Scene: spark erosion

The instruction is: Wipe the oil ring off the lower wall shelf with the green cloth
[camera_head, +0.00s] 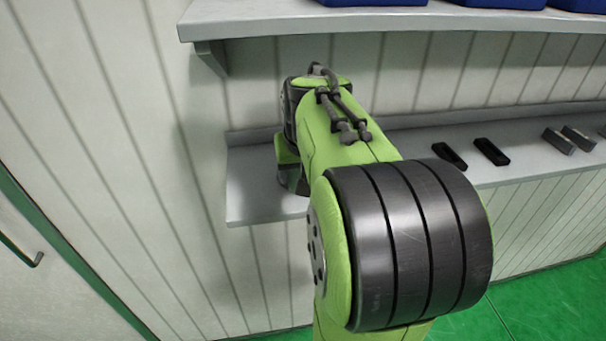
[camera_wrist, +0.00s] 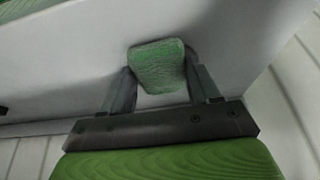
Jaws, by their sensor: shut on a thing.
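The green cloth (camera_wrist: 158,66) is a small folded pad in the wrist view, held between the two fingers of my gripper (camera_wrist: 164,88). My gripper is shut on it. The cloth appears against or very close to the grey lower wall shelf (camera_wrist: 245,40); I cannot tell whether it touches. In the head view the lower wall shelf (camera_head: 250,192) runs along the wall, and my arm reaches over its left end. My arm hides the cloth and most of my gripper there. I cannot make out the oil ring in either view.
Two black blocks (camera_head: 490,152) and two grey metal blocks (camera_head: 570,140) lie on the lower shelf, right of my arm. An upper shelf (camera_head: 260,22) with blue bins (camera_head: 500,3) hangs above. The lower shelf's left end looks bare.

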